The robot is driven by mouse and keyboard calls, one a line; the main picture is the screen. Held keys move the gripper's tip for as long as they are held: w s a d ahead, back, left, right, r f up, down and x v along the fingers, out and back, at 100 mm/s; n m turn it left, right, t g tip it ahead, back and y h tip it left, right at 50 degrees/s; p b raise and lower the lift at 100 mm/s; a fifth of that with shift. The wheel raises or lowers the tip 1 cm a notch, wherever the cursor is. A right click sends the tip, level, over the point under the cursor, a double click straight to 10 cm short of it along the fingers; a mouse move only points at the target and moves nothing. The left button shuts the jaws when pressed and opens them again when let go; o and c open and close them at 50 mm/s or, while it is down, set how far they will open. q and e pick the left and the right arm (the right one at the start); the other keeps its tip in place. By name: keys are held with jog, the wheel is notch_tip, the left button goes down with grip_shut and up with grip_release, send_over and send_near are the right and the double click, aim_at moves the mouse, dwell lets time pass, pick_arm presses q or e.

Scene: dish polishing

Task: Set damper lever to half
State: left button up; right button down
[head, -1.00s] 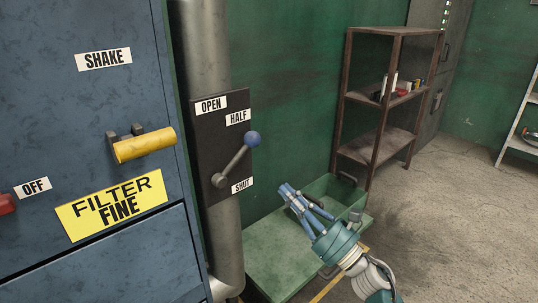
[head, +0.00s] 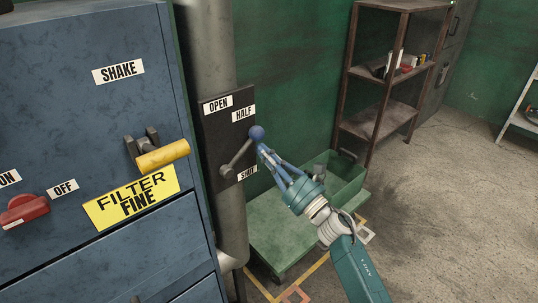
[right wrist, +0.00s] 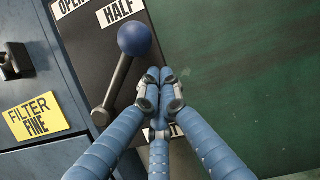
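The damper lever (head: 237,158) is a grey rod with a blue ball knob (head: 257,132), mounted on a dark plate (head: 212,133) marked OPEN, HALF and SHUT. It tilts up and to the right, with its knob just below the HALF label (head: 243,113). My right gripper (head: 263,151) has its fingertips just below and right of the knob. In the right wrist view the fingertips (right wrist: 159,78) are drawn together with nothing between them, below and right of the knob (right wrist: 135,39). I cannot tell whether they touch the lever. My left gripper is out of view.
A blue cabinet (head: 105,105) with a yellow handle (head: 163,157) and a red handle (head: 24,209) stands at left. A grey pipe (head: 208,60) runs behind the plate. A green cart (head: 290,228) is below my right arm. A shelf (head: 378,88) stands behind.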

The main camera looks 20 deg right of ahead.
jog(key=shift+s+r, duration=0.1)
jog(key=shift+r, duration=0.45)
jog(key=shift+f, duration=0.1)
jog(key=shift+a+r+n, duration=0.15)
jog(key=shift+r+n, duration=0.35)
jog(key=shift+r, duration=0.3)
jog(key=shift+b, duration=0.35)
